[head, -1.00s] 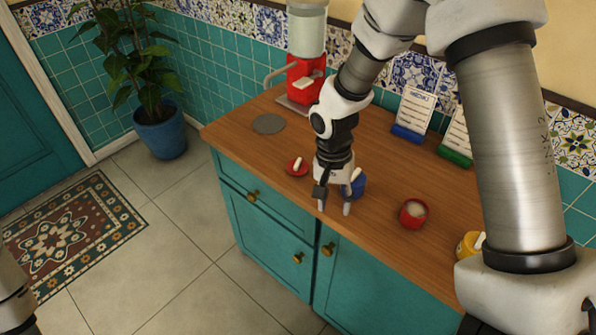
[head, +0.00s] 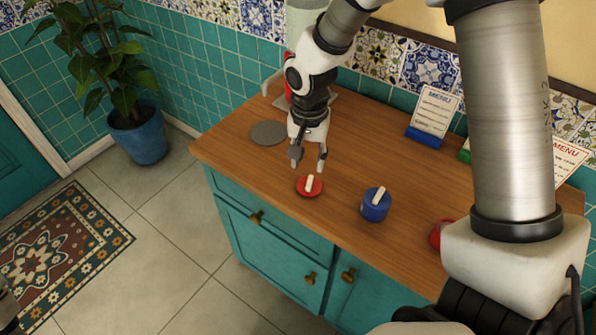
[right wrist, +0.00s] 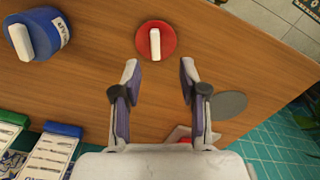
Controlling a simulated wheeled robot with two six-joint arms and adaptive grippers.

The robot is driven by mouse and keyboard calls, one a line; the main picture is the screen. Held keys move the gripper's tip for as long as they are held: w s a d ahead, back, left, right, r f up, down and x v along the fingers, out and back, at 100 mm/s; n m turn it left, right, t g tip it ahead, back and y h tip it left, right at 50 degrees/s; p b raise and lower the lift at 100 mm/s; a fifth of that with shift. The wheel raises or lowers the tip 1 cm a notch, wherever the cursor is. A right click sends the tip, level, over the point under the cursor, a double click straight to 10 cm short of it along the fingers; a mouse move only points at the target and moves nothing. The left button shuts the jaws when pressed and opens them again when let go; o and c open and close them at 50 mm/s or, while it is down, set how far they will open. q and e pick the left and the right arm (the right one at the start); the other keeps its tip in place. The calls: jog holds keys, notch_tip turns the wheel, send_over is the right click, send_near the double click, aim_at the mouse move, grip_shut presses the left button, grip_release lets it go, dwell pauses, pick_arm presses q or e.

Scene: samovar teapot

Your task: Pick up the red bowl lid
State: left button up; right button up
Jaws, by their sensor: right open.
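The red bowl lid (head: 310,187) is a small red disc with a cream bar handle, lying flat on the wooden counter near its front edge. It also shows in the right wrist view (right wrist: 143,42), just beyond the fingertips. My right gripper (head: 309,162) is open and empty above the counter, a little behind and above the lid, with its fingers apart. In the right wrist view the fingers (right wrist: 159,68) straddle a line toward the lid, not touching it. The red bowl (head: 437,236) is partly hidden behind my right arm. My left gripper is not clearly shown.
A blue jar (head: 375,206) with a cream handle stands right of the lid. A grey disc (head: 268,133) lies to the left. Menu stands (head: 431,115) are at the back. A red machine (head: 287,90) is mostly hidden behind my arm. Counter around the lid is clear.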

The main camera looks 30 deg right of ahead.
aim_at(309, 181)
jog(key=f, duration=0.6)
jog(key=shift+s+d+f, duration=0.15)
jog(key=shift+s+d, duration=0.05)
jog(key=shift+d, duration=0.1)
jog(key=shift+w+f, duration=0.1)
jog(key=shift+f, duration=0.1)
jog(key=shift+r, duration=0.1)
jog(key=shift+c, duration=0.4)
grip_shut()
